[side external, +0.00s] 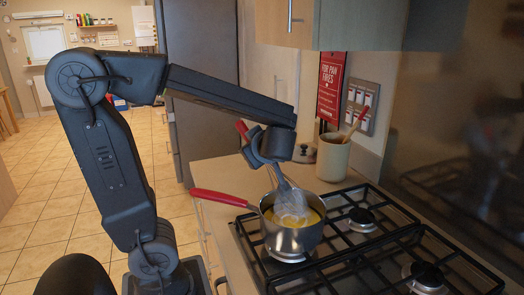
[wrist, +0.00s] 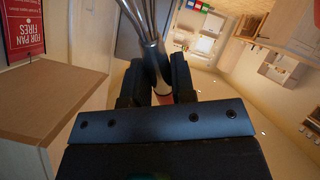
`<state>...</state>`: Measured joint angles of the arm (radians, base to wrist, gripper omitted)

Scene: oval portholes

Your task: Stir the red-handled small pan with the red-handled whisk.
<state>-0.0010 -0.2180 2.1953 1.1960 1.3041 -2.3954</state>
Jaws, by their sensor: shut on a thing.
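The small pan (side external: 290,238) stands on the left part of the hob, its red handle (side external: 218,197) pointing left past the counter edge. It holds a yellow liquid. My gripper (side external: 268,158) is above the pan, shut on the whisk (side external: 290,203). The whisk is tilted, with its wire head down inside the pan and the end of its red handle showing up behind my gripper. In the wrist view the whisk's metal neck (wrist: 154,58) rises from between the fingers of my gripper (wrist: 158,88). The tips of the wires are hard to make out.
A pale crock (side external: 334,160) with a wooden spoon stands behind the pan on the counter. The black hob grates (side external: 395,246) to the right are empty. A red sign (side external: 331,88) hangs on the wall, and a cupboard (side external: 330,25) overhangs the counter.

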